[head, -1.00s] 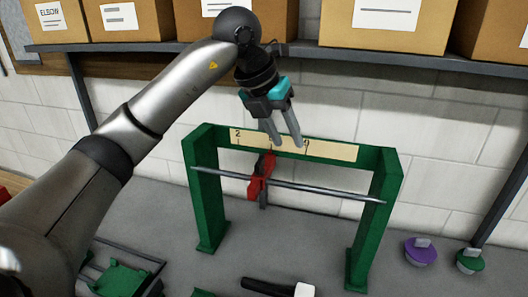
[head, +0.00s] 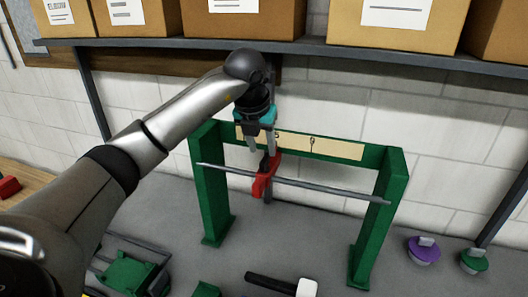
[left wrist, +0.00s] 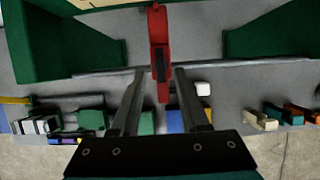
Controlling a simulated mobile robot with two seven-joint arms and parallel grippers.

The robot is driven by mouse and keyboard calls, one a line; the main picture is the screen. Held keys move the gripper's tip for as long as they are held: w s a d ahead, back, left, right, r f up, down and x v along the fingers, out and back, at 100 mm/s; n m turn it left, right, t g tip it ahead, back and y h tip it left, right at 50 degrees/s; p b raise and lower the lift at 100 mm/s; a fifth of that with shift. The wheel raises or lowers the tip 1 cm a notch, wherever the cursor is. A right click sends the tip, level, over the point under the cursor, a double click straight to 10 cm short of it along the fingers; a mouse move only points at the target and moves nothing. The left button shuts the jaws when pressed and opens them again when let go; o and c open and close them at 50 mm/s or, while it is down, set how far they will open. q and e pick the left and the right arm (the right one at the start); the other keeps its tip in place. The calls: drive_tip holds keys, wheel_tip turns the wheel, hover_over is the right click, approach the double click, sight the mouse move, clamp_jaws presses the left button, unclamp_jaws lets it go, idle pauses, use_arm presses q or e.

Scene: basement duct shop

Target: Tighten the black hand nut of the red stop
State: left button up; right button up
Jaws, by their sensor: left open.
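The red stop (head: 262,184) sits on a thin grey rod (head: 330,189) that crosses a green frame (head: 208,190). It also shows in the left wrist view (left wrist: 158,28), with a dark part that looks like the black hand nut (left wrist: 161,66) on its face. My left gripper (head: 262,153) is open and empty, just above the stop with its fingers pointing down. In the left wrist view its two fingers (left wrist: 159,75) lie on either side of the dark part, with gaps; contact cannot be told. In the head view the fingers hide the nut. My right gripper is not in view.
A cream scale strip (head: 335,148) runs along the frame's top bar. A black-handled mallet with a white head (head: 306,288) lies in front. Purple (head: 423,251) and green (head: 473,261) round pieces stand at right. A shelf (head: 400,56) with boxes hangs above.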

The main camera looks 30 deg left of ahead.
sight(265, 158)
use_arm(q)
drive_tip(key=shift+p+x, duration=0.35)
drive_tip(key=shift+x, duration=1.7)
drive_tip(key=shift+c, duration=0.2)
clamp_jaws()
